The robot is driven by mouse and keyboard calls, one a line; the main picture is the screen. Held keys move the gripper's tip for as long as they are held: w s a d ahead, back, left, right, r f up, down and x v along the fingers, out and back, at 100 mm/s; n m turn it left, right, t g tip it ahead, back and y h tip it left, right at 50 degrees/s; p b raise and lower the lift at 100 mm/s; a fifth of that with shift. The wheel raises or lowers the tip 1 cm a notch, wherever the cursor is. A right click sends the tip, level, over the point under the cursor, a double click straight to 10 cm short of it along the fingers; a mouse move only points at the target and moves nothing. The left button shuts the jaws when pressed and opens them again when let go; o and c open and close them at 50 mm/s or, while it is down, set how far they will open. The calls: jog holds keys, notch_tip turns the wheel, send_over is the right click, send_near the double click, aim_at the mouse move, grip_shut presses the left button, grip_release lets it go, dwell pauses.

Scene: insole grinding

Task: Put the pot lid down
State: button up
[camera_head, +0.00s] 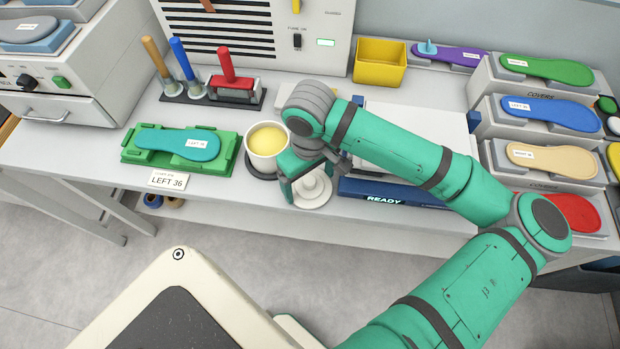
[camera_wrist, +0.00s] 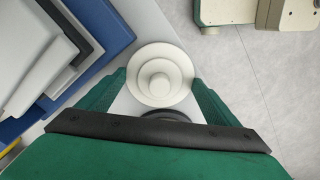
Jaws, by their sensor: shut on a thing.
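The pot lid (camera_head: 313,192) is a white round disc with a raised middle, at the bench's front edge. In the wrist view the lid (camera_wrist: 159,77) shows stepped rings between my two green fingers. My gripper (camera_head: 306,180) points down and is shut on the lid; the grip itself is partly hidden by the fingers. I cannot tell whether the lid's underside touches the bench. The white pot (camera_head: 265,160) stands uncovered just left of the lid, with yellow contents showing and a dark base under it.
A blue tray marked READY (camera_head: 385,192) lies close right of the lid. A green fixture (camera_head: 133,153) holds a teal insole at left. A tool rack (camera_head: 207,97) and yellow bin (camera_head: 380,63) stand behind. The bench front edge is close, with floor beyond.

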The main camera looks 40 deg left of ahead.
aim_at(310, 180)
jog(key=o, duration=0.9)
jog(key=shift+o, duration=0.2)
jog(key=shift+w, duration=0.1)
notch_tip(310, 180, up, 12)
